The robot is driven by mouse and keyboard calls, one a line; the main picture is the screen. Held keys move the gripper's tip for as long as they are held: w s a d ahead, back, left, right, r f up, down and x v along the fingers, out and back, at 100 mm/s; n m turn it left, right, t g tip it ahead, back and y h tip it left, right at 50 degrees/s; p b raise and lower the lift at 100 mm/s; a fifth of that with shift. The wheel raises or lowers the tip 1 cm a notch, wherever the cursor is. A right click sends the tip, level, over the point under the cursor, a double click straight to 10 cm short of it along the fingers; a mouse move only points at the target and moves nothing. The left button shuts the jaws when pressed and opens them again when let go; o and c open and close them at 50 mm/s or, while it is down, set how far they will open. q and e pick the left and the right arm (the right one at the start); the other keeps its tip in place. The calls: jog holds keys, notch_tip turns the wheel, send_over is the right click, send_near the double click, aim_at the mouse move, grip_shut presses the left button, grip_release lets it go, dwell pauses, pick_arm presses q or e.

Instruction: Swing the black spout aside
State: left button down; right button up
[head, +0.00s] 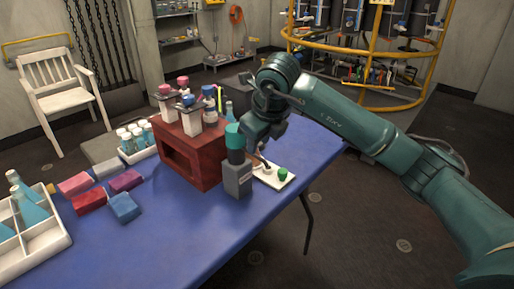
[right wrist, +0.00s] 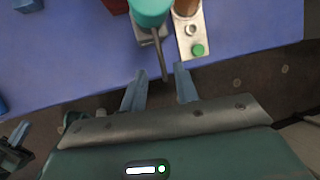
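The black spout (right wrist: 162,62) shows in the right wrist view as a thin dark bar reaching down from under a teal cap (right wrist: 151,10). In the head view the teal cap (head: 234,136) sits over a grey block (head: 238,180) at the table's right edge. My right gripper (right wrist: 160,76) is open. In the right wrist view the spout's free end shows between its two fingertips; I cannot tell whether either finger touches it. In the head view my right gripper (head: 262,138) is beside the cap and partly hides the spout area. A dark shape at the wrist view's lower left may be my left gripper (right wrist: 17,140).
A white plate (head: 271,176) with a green knob (head: 283,174) lies right of the grey block. A red rack (head: 197,160) with bottles stands close on the left. Coloured blocks and a white tray (head: 62,240) are farther left. The blue table's (head: 190,240) front is clear.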

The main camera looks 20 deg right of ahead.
jog(key=v, duration=0.8)
jog(key=shift+s+r, duration=0.15)
jog(key=shift+r, duration=0.15)
